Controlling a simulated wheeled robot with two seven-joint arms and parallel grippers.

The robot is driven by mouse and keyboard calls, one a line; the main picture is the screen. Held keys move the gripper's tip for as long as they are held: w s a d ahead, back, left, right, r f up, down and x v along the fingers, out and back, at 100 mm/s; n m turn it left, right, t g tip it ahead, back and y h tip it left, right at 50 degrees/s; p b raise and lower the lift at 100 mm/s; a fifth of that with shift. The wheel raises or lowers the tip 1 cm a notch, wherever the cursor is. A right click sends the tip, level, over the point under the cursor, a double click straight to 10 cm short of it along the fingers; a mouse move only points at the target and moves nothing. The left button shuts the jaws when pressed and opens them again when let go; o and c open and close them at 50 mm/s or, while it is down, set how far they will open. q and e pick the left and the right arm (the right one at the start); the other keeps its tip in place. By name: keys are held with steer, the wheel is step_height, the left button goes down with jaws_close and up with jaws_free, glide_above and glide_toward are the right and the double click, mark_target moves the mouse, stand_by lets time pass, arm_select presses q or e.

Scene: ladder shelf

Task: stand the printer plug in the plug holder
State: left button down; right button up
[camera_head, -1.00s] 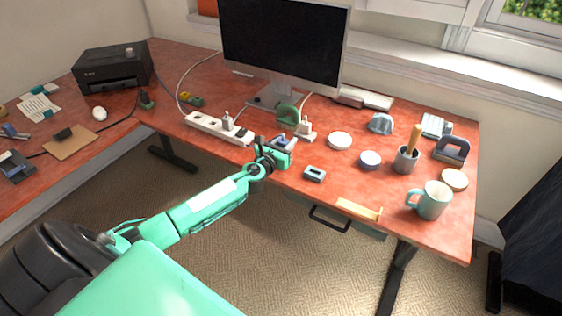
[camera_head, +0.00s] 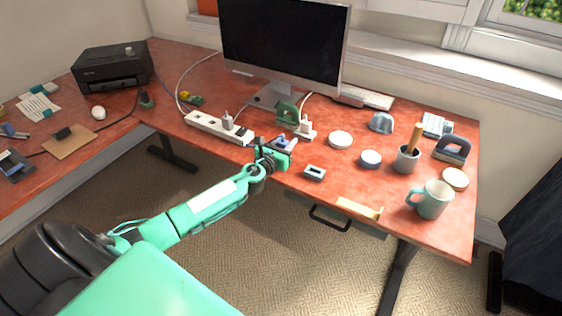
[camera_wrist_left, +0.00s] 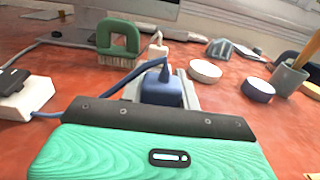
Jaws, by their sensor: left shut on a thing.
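My left gripper (camera_head: 281,146) is low over the front of the desk, in front of the monitor. In the left wrist view it is shut on a blue plug (camera_wrist_left: 162,88), with grey surfaces close on both sides. A blue cord bends from the plug's top and runs left. In the head view the plug (camera_head: 285,141) is small and partly hidden by the gripper. A small grey block with a dark slot (camera_head: 314,172), which looks like the plug holder, stands right of the gripper near the front edge. The right gripper is not in view.
A white power strip (camera_head: 205,122) lies left of the gripper. A green-handled brush (camera_head: 288,110) stands behind it. Round tubs, a pencil cup (camera_head: 405,161) and a mug (camera_head: 431,201) are to the right. The black printer (camera_head: 112,68) is at far left.

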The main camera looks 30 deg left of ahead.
arm_select(q)
steer(key=shift+f+b, duration=0.85)
steer(key=shift+f, duration=0.05)
steer(key=c, duration=0.9)
jaws_free()
steer(key=shift+c, duration=0.2)
step_height(320, 180, up, 9)
steer(key=p, duration=0.9)
